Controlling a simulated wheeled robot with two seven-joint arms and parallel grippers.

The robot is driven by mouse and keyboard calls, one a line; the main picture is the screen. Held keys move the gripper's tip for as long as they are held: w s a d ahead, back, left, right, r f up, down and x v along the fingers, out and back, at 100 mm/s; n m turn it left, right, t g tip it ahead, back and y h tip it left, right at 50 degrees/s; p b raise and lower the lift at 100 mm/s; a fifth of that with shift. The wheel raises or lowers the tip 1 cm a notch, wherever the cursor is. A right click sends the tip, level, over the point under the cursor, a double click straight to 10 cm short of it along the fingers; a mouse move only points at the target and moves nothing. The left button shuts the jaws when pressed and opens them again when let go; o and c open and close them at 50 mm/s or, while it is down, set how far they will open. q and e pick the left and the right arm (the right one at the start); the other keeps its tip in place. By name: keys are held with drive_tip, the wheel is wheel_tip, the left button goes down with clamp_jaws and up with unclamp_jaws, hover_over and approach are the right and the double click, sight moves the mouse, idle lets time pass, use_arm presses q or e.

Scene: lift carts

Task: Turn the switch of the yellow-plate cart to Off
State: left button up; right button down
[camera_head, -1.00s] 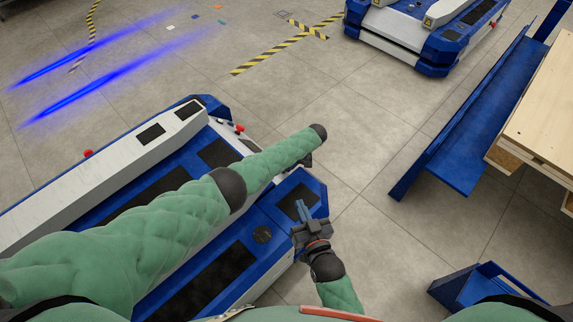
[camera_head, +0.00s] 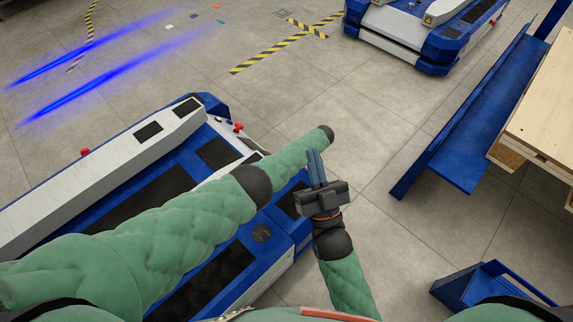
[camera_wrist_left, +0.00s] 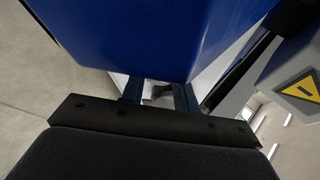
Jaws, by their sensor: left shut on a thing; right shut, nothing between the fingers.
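A blue and white cart (camera_head: 140,172) stands below me in the head view, under my left arm. No yellow plate shows clearly on it. In the left wrist view, my left gripper (camera_wrist_left: 158,98) has its fingers below a blue cart panel (camera_wrist_left: 150,35), on both sides of a small dark part (camera_wrist_left: 160,91). It is shut on this part, which may be the switch; its setting cannot be read. In the head view, the left fingers are hidden past the end of the arm. My right gripper (camera_head: 315,165) is shut and empty, above the cart's right end.
Another blue and white cart (camera_head: 428,45) with yellow warning labels stands at the back. A blue bench-like frame (camera_head: 465,130) and a wooden board (camera_head: 545,105) are at the right. Red knobs (camera_head: 238,127) stick up from the near cart.

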use_arm(q)
drive_tip(key=shift+d, duration=0.1)
use_arm(e)
drive_tip(key=shift+s+d+r+t, duration=0.1)
drive_tip(key=shift+s+r+t, duration=0.15)
drive_tip(key=shift+r, duration=0.35)
drive_tip(key=shift+s+d+r+t, duration=0.1)
drive_tip(key=shift+s+r+t, duration=0.15)
drive_tip(key=shift+r, duration=0.35)
use_arm(q)
drive_tip(key=o, duration=1)
drive_tip(key=shift+c, duration=0.2)
drive_tip(key=v, duration=0.7)
drive_tip(key=shift+d+r, duration=0.25)
drive_tip(key=shift+d, duration=0.05)
use_arm(e)
drive_tip(key=shift+s+d+r+t+y, duration=0.1)
drive_tip(key=shift+s+r+t+y, duration=0.05)
drive_tip(key=shift+r, duration=0.3)
drive_tip(key=shift+s+r+t+y, duration=0.15)
drive_tip(key=shift+r, duration=0.25)
